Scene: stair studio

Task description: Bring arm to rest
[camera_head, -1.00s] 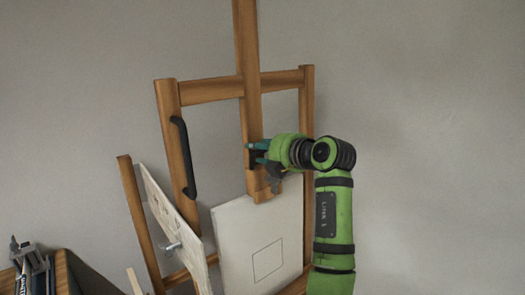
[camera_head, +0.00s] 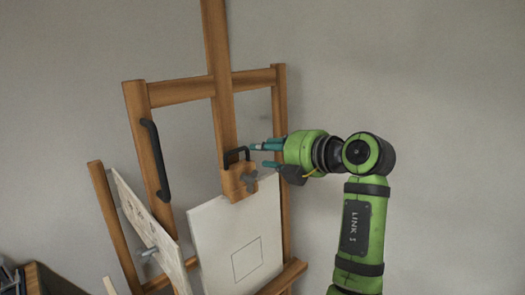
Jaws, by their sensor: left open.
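My left arm (camera_head: 360,220) rises at the right of the view and bends left to its gripper. My left gripper (camera_head: 262,155) is open, with its teal fingertips pointing left and nothing seen between them. It is just right of a small black handle (camera_head: 233,155) on the wooden easel's clamp block (camera_head: 232,185), with a small gap in the picture. A grey knob (camera_head: 250,181) sits on the block below the fingers. My right gripper is not in view.
The wooden easel (camera_head: 183,92) holds a white canvas (camera_head: 215,235) with a drawn square. A long black handle (camera_head: 155,160) is on its left post. A tilted board (camera_head: 135,205) leans at left. A wooden box edge (camera_head: 45,280) shows lower left. Right of my arm is bare wall.

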